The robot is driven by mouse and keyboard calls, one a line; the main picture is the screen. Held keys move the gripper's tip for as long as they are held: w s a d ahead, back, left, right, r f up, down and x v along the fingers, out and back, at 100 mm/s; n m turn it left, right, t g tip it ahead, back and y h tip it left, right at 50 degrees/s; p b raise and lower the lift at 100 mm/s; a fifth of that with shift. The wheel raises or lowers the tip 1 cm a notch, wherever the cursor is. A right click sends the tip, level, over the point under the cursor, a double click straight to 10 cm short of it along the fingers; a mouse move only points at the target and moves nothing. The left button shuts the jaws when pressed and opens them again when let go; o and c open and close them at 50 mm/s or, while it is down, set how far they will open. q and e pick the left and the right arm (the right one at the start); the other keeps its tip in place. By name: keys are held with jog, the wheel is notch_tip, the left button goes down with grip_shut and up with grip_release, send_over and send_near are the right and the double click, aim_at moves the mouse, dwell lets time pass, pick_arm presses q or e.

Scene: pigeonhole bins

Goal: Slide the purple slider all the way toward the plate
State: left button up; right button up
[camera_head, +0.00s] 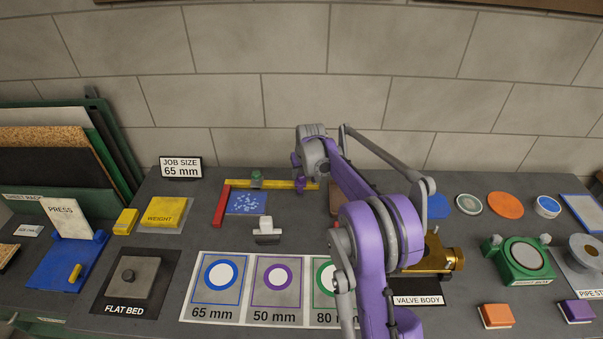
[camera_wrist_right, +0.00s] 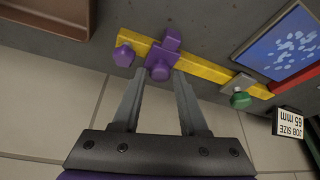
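The purple slider (camera_wrist_right: 161,66) sits on the yellow rail (camera_wrist_right: 206,70), near the end away from the plate. It also shows in the head view (camera_head: 300,187). A blue speckled plate (camera_head: 246,203) lies left of the slider, beside the rail and a red bar (camera_head: 220,204). It also shows at the upper right of the wrist view (camera_wrist_right: 284,44). My right gripper (camera_wrist_right: 159,73) is open, its fingertips on either side of the slider's round knob, with narrow gaps apparent. In the head view its fingers are hard to make out. My left gripper is not in view.
A green knob (camera_wrist_right: 240,100) on a grey piece sits on the rail between slider and plate. A purple hexagonal knob (camera_wrist_right: 124,56) is at the rail's outer end. A brown tray (camera_wrist_right: 52,14) is beyond it. The brick wall (camera_head: 270,90) stands close behind.

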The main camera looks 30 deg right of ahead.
grip_shut()
dwell(1.2)
